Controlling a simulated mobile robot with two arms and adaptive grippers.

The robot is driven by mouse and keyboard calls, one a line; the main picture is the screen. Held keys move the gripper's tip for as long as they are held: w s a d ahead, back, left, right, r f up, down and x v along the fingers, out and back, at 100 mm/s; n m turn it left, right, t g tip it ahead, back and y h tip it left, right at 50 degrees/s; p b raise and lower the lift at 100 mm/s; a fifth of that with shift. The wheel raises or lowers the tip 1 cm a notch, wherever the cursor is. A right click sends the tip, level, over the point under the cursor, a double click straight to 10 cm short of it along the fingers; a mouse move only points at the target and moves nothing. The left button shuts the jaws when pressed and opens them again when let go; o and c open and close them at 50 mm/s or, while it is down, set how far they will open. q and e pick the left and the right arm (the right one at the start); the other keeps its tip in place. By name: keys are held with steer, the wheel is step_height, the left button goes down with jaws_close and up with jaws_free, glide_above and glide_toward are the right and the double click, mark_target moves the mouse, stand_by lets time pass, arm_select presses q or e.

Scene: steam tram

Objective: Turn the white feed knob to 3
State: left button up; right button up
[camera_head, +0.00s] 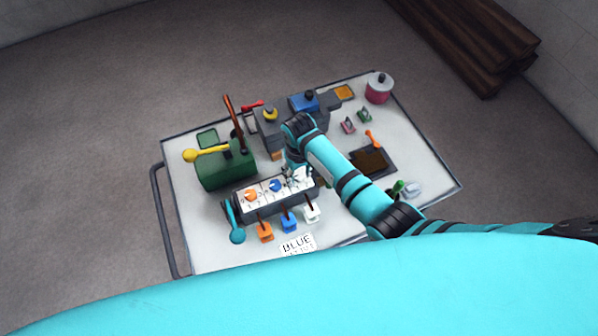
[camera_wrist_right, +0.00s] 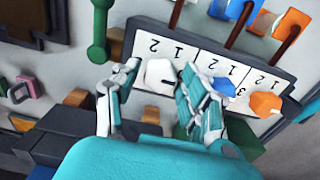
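The white feed knob (camera_wrist_right: 160,73) sits on a white panel (camera_wrist_right: 205,58) and shows between my right gripper's fingers (camera_wrist_right: 156,86) in the wrist view. The fingers stand apart on either side of it, with a gap at the left finger; contact on the right is unclear. A short dark mark shows on the knob. Digits 2 and 1 are readable beside it; its 3 is not visible. In the head view my right gripper (camera_head: 298,178) covers much of this knob. A blue knob (camera_head: 275,186) and an orange knob (camera_head: 251,195) share the panel. My left gripper is out of view.
Orange, blue and white levers (camera_head: 288,222) line the panel's near side. A green cylinder (camera_head: 225,168) with a yellow-handled lever and a teal ball lever (camera_head: 236,236) stand left. A pink pot (camera_head: 379,88) stands at the far corner.

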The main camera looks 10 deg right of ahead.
steer(key=c, duration=0.8)
